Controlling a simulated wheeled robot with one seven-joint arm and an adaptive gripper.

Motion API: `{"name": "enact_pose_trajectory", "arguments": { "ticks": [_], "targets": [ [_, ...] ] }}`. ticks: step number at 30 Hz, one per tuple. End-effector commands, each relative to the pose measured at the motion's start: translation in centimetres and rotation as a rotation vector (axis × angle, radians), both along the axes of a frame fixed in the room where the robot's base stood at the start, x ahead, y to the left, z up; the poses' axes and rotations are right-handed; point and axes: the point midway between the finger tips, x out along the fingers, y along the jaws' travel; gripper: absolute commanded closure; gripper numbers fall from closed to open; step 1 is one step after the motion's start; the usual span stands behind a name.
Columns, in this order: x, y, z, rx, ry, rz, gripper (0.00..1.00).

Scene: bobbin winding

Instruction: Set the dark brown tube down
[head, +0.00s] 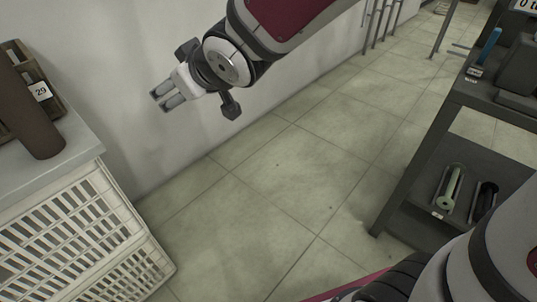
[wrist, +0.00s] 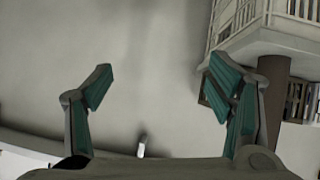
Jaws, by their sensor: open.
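The dark brown tube (head: 32,118) stands on the pale top (head: 82,140) at the left of the head view; its upper end is cut off by the picture edge. My gripper (head: 163,97) is open and empty, in the air to the right of the tube and apart from it. In the wrist view, which looks upside down, my gripper's (wrist: 160,85) two fingers are spread with nothing between them. The tube (wrist: 272,92) shows there at the right, partly hidden behind the right finger.
A wooden box (head: 42,70) labelled 29 stands behind the tube. White slatted crates (head: 75,235) are under the pale top. A dark rack (head: 425,160) at the right holds a pale green tube (head: 452,187) and a black one (head: 485,200). The floor between is clear.

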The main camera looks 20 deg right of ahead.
Motion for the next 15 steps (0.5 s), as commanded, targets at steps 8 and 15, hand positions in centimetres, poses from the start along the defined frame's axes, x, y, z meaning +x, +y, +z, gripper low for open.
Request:
{"name": "enact_pose_trajectory", "arguments": {
  "ticks": [8, 15],
  "targets": [
    [-10.7, -14.2, -1.1, -0.148, 0.352, -0.383, 0.25],
    [-24.7, -19.3, -2.4, -0.139, 0.724, -0.577, 0.25]
  ]
}}
